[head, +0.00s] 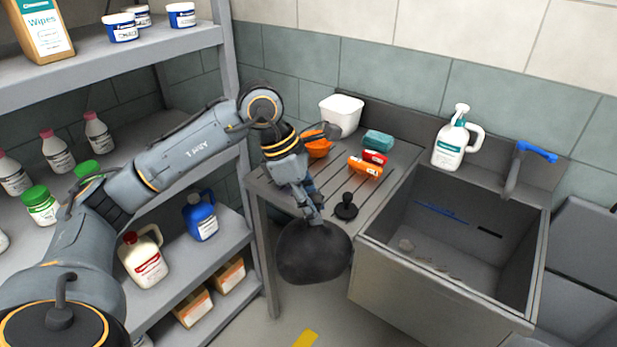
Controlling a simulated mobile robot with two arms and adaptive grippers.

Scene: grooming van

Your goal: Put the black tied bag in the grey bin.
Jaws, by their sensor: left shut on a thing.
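The black tied bag (314,254) is round and dark and hangs below my left gripper (313,217). The gripper is shut on the bag's tied top. The bag is in front of the slatted draining board and to the left of the sink, and it appears to hang clear of the floor. My right gripper is not in the head view. I see no bin that is clearly the grey bin in this view.
A grey sink (452,302) stands at the right, with a white pump bottle (450,143) behind it. The draining board (385,190) holds a white tub (341,116), orange items and a black plunger (346,207). Shelves (190,262) with bottles stand at the left.

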